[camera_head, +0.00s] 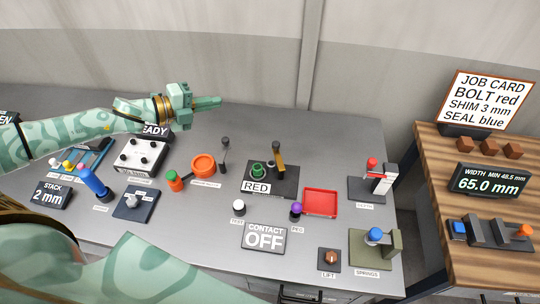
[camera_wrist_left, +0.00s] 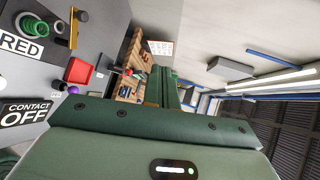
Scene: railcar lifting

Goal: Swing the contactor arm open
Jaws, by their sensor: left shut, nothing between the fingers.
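A dark plate (camera_head: 259,175) labelled RED sits on the grey bench. On it stand a green ringed part (camera_head: 258,169) and a brass-coloured arm (camera_head: 279,163) with a black end, which looks like the contactor arm. The arm looks upright. In the left wrist view the brass arm (camera_wrist_left: 73,30) and green part (camera_wrist_left: 32,25) are at the upper left. A sign (camera_head: 264,236) reads CONTACT OFF. My left gripper (camera_head: 215,102) is shut and empty, above the back of the bench, left of and behind the plate, touching nothing. My right gripper is not in view.
A red tray (camera_head: 321,201) lies right of the plate. An orange ring part (camera_head: 203,166) and a black-knobbed lever (camera_head: 224,150) stand to its left. White and purple knobs (camera_head: 296,209) stand in front. A wooden table (camera_head: 455,165) is at the right. The bench's back middle is clear.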

